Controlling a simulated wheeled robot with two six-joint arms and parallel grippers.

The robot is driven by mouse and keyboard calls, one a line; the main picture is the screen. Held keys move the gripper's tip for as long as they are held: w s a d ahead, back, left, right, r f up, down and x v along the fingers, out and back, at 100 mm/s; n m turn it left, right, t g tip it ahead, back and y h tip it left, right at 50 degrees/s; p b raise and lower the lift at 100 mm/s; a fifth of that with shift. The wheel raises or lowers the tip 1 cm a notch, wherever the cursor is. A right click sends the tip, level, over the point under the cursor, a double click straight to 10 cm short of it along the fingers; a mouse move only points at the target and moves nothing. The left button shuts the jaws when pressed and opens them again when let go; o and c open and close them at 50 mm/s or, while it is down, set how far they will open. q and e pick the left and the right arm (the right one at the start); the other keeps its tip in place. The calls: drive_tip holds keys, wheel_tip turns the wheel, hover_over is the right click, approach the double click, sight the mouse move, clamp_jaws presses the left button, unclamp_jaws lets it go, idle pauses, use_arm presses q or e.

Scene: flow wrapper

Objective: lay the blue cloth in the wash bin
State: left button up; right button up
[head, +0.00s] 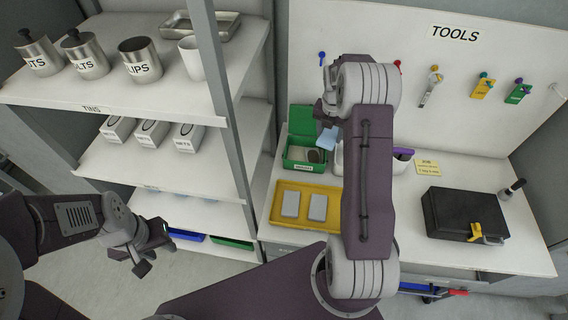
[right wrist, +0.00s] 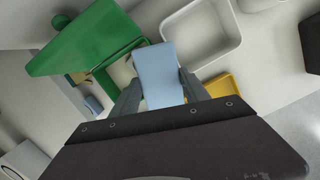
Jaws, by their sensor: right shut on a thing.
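The light blue cloth (head: 326,139) is in my right gripper (head: 328,118), over the back of the bench. In the right wrist view the cloth (right wrist: 160,74) lies flat between the two fingers (right wrist: 158,95). A white open bin (right wrist: 237,42) is just beyond it to the right and looks empty; I read no label on it. In the head view my right arm hides much of this white bin (head: 339,165). My left gripper (head: 152,255) is empty with fingers apart, low beside the shelves.
A green lidded box (head: 303,166) stands open left of the white bin. A yellow tray (head: 275,206) with two grey blocks is in front. A black case (head: 463,213) is at the right. The shelf rack's upright (head: 226,100) stands left of the bench.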

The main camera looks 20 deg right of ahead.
drive_tip(key=s+d, duration=0.2)
drive_tip(key=d, duration=0.2)
drive_tip(key=shift+m, duration=0.4)
drive_tip(key=w+a+f, duration=0.2)
drive_tip(key=a+f, duration=0.1)
drive_tip(key=w+a+f+p, duration=0.1)
drive_tip(key=w+a+f, duration=0.2)
drive_tip(key=f, duration=0.1)
drive_tip(key=w+a+f+p, duration=0.1)
drive_tip(key=w+a+f, duration=0.1)
drive_tip(key=a+f, duration=0.1)
drive_tip(key=shift+w+a+f, duration=0.2)
drive_tip(key=shift+w+f, duration=0.1)
drive_tip(key=shift+f, duration=0.55)
drive_tip(key=shift+f, duration=0.1)
